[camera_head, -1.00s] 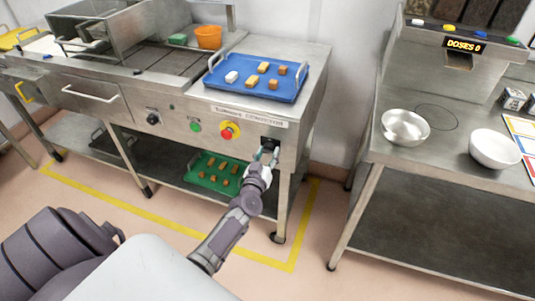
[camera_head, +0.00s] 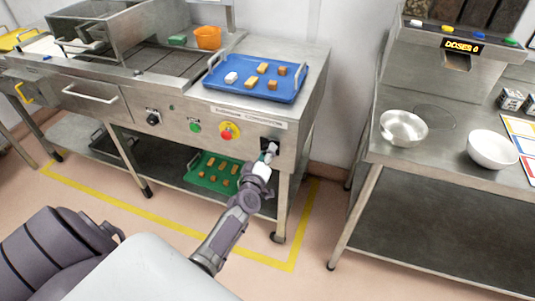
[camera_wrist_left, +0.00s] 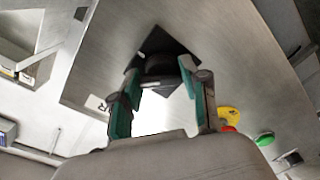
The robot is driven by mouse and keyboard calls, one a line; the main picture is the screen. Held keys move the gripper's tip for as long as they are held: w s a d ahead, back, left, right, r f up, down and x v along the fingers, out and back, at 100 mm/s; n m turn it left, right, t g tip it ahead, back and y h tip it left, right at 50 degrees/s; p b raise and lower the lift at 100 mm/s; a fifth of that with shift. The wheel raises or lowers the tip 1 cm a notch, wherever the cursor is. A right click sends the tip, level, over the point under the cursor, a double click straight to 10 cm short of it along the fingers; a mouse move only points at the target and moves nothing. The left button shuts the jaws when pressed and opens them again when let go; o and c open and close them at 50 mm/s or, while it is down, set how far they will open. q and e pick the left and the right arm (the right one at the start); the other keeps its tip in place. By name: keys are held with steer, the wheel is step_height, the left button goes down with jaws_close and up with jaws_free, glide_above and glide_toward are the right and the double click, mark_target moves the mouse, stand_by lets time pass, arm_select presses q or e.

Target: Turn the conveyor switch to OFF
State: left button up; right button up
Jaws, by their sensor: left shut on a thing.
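The conveyor switch (camera_head: 269,142) is a dark knob on a black square plate at the right end of the steel machine's front panel. My left gripper (camera_head: 268,153) is at this switch and largely covers it in the head view. In the left wrist view, the black plate shows as a diamond with the dark round switch (camera_wrist_left: 162,62) in its middle. The two green-padded fingers of the left gripper (camera_wrist_left: 163,82) stand on either side of the knob, shut on it. The switch's pointing direction and its markings are too small to read. My right gripper is not in view.
A red stop button on a yellow base (camera_head: 229,132), a green button (camera_head: 195,126) and a black knob (camera_head: 153,117) sit left on the same panel. A blue tray (camera_head: 214,87) lies above, a green tray (camera_head: 192,176) on the shelf below. A steel table (camera_head: 383,151) stands right.

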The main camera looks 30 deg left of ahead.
arm_select(q)
steer(key=n, duration=0.3)
steer(key=n+b, duration=0.1)
steer(key=n, duration=0.4)
steer(key=shift+s+a+f+n+h, duration=0.2)
steer(key=shift+f+n+h, duration=0.1)
steer(key=shift+n, duration=0.1)
steer(key=shift+d, duration=0.1)
stand_by(0.4)
steer(key=o, duration=1)
steer(key=shift+c, duration=0.2)
steer(key=shift+o, duration=0.2)
steer(key=shift+w, duration=0.1)
steer(key=shift+r, duration=0.2)
steer(key=v, duration=1.2)
